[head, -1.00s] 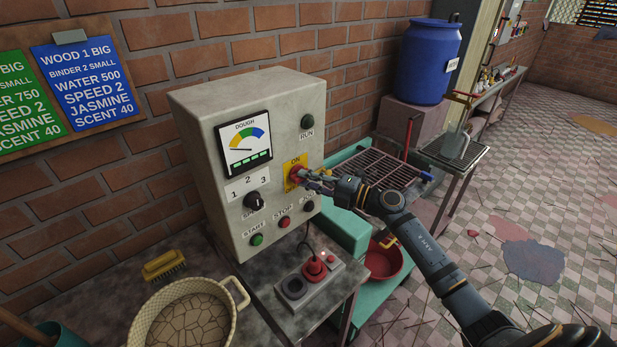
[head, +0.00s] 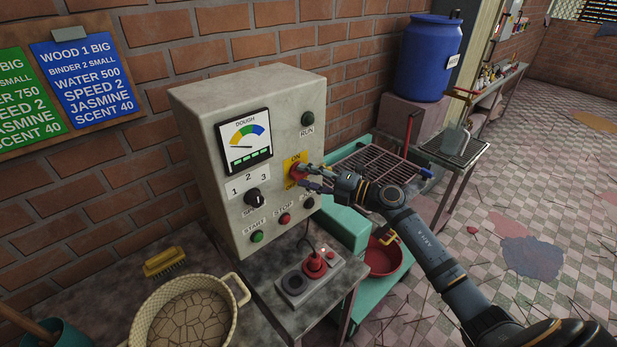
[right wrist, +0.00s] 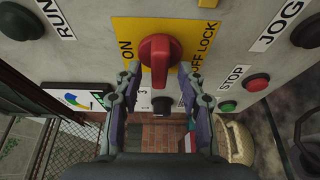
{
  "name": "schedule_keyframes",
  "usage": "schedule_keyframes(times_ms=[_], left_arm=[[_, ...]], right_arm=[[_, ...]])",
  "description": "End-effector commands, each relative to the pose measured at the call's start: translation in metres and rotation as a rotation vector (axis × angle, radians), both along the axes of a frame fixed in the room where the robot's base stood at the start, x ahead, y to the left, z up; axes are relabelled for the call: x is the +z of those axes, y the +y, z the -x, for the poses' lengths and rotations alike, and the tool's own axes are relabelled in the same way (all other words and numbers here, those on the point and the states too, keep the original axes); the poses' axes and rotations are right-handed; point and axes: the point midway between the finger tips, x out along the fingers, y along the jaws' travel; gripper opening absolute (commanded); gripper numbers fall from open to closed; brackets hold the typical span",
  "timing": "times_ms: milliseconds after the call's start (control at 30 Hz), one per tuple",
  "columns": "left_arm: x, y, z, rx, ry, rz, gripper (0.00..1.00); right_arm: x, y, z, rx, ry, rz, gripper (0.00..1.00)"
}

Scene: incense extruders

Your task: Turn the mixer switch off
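The mixer switch is a red rotary knob (head: 297,171) on a yellow plate on the front of the grey control box (head: 205,130). It also shows in the right wrist view (right wrist: 159,54), its grip bar upright in that picture, between the words ON at left and OFF LOCK at right. My right gripper (head: 309,178) is open at the knob. In the right wrist view its fingers (right wrist: 162,82) stand on both sides of the knob's lower end, with gaps visible. Contact cannot be told. My left gripper is not in view.
The box also carries a dough gauge (head: 244,141), a speed dial (head: 254,198) and several push buttons. A socket block with a red plug (head: 314,266) lies on the table below.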

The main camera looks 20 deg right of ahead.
Motion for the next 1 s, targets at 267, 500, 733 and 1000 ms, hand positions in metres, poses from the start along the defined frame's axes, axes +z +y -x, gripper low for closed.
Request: schedule_keyframes(times_ms=[267,500,733,1000], left_arm=[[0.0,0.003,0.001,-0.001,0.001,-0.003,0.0],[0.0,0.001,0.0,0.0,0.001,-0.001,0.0],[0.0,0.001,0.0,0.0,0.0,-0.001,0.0],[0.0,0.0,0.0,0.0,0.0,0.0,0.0]], right_arm=[[-0.002,-0.007,0.007,-0.001,0.002,0.003,0.4],[-0.002,-0.034,0.038,0.001,0.006,0.007,0.4],[-0.001,-0.048,0.053,0.002,0.002,0.003,0.4],[0.0,-0.05,0.056,-0.001,0.0,0.0,0.4]])
